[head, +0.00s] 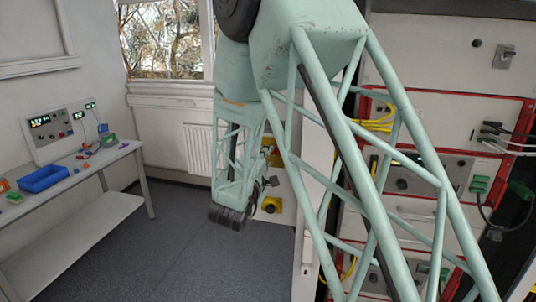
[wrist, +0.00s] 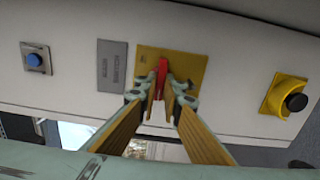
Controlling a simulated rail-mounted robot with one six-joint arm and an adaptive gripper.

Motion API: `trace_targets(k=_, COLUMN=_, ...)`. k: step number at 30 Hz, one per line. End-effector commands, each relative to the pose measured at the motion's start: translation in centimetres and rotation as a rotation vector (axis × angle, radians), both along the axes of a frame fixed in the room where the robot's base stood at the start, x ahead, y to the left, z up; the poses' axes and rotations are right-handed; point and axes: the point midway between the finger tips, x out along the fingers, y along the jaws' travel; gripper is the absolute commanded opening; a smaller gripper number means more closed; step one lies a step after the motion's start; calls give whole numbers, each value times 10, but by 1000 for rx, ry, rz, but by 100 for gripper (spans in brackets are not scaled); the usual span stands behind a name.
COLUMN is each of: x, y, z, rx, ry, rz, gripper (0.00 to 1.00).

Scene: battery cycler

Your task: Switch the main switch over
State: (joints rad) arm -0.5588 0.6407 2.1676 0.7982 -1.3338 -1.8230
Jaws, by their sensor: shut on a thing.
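In the wrist view the main switch is a red handle (wrist: 162,72) on a square yellow plate (wrist: 190,66). The plate is fixed to a pale panel. My gripper (wrist: 161,92) is shut on the red handle, with one fingertip on each side of it. The handle's lower end is partly hidden between the fingertips. The handle stands nearly upright in the wrist picture. In the head view my arm reaches down to the panel beside the rack, and the handle cannot be made out there.
The rack (head: 430,120) with cables stands at right. A workbench (head: 125,150) with a blue bin (head: 44,179) stands at left. The floor between is clear.

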Motion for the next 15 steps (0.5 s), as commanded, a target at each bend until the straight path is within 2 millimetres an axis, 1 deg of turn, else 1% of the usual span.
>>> trace_targets(k=2, x=0, y=0, z=0, rx=-1, ry=1, rz=0, gripper=0)
trace_targets(k=3, x=0, y=0, z=0, rx=-1, ry=1, rz=0, gripper=9)
trace_targets(k=7, x=0, y=0, z=0, rx=0, ry=0, rz=0, gripper=21)
trace_targets(k=15, x=0, y=0, z=0, rx=1, ry=1, rz=0, gripper=21)
